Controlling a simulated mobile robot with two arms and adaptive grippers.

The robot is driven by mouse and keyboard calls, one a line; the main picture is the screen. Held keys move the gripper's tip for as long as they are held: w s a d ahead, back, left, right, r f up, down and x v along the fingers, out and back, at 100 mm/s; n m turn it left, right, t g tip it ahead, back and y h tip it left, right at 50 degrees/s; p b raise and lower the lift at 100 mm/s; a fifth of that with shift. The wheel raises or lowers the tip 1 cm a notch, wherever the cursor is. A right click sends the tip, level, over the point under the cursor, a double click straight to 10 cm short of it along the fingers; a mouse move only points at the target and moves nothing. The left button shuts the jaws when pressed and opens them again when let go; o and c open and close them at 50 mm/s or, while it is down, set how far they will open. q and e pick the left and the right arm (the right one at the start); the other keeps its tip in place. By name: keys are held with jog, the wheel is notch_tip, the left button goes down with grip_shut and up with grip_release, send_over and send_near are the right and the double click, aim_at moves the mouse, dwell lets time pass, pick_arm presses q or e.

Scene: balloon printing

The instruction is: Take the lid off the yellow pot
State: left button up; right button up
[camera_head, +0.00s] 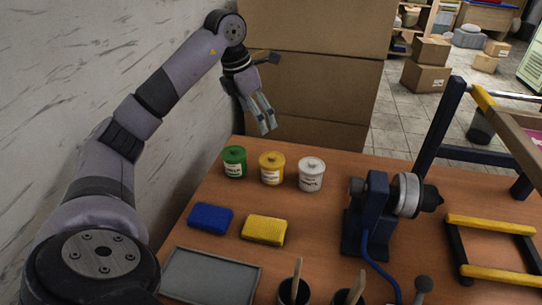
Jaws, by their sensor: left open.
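The yellow pot (271,170) stands upright on the table, between the green pot and the white pot. Its yellow lid (271,158) sits on top with a small knob. My left gripper (266,130) is above and slightly behind the yellow pot, fingers pointing down. It is open and empty, apart from the lid. My right gripper is not in the view.
The green pot (234,162) and white pot (311,175) flank it closely. A blue sponge (210,218), a yellow sponge (264,230) and a grey tray (212,274) lie in front. A dark blue machine (367,215) stands right. Cardboard boxes (315,60) rise behind.

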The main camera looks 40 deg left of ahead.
pick_arm(q)
jog(key=p, duration=0.1)
send_over(271, 156)
jog(key=s, duration=0.2)
notch_tip(271, 156, down, 10)
jog(key=shift+s+a+r, duration=0.1)
jog(key=shift+r, duration=0.15)
jog(key=p+x, duration=0.2)
jog(key=x, duration=0.3)
jog(key=shift+w+a+f, duration=0.1)
jog(key=shift+w+f, duration=0.05)
jog(key=shift+w, duration=0.1)
jog(key=shift+c, duration=0.5)
jog(key=c, duration=0.7)
jog(key=shift+c, duration=0.2)
